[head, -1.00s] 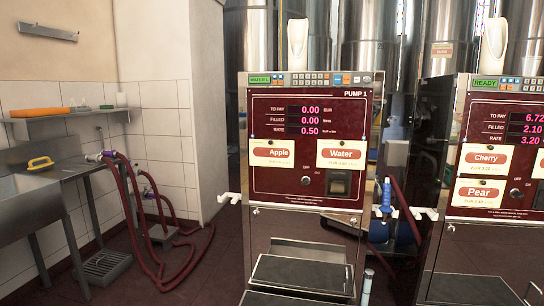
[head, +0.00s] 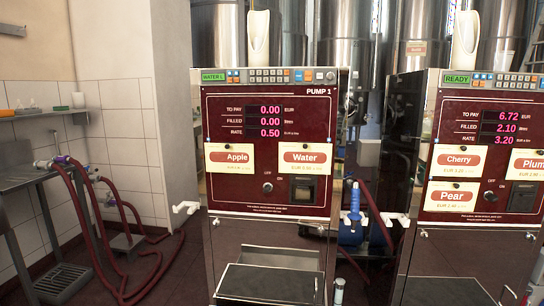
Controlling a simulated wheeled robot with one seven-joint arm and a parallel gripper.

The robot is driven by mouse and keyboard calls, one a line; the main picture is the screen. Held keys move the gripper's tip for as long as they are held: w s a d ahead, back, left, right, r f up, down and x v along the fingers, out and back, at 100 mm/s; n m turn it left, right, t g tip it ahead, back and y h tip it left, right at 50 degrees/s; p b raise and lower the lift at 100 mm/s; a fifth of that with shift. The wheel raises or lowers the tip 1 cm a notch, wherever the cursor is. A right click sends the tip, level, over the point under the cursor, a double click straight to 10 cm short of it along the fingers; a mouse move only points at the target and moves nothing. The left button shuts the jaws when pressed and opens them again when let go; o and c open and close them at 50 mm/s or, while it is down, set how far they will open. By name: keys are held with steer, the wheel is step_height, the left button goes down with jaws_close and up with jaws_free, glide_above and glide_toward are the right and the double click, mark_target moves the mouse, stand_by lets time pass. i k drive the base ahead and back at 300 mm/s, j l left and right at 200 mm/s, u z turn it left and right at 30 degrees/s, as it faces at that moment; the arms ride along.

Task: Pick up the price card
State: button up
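Several price cards hang on the pump fronts in the head view. Pump 1 (head: 268,195) carries an Apple card (head: 230,158) on the left and a Water card (head: 304,158) on the right, side by side below its display. The pump at the right carries a Cherry card (head: 458,160), a Pear card (head: 452,196) below it, and a Plum card (head: 528,164) cut by the right edge. Each card is cream with a red-brown label. The frames do not show which card is meant. My gripper is not in view.
A metal sink bench (head: 28,180) and red hoses (head: 90,235) are at the left. The dark tiled floor (head: 190,262) is partly clear left of Pump 1.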

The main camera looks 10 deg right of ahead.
mark_target(222, 158)
steer(key=i+j+z, duration=0.25)
steer(key=j+z, duration=0.25)
steer(key=j, duration=0.25)
steer(key=i+j+z, duration=0.25)
steer(key=j, duration=0.15)
steer(key=k, duration=0.1)
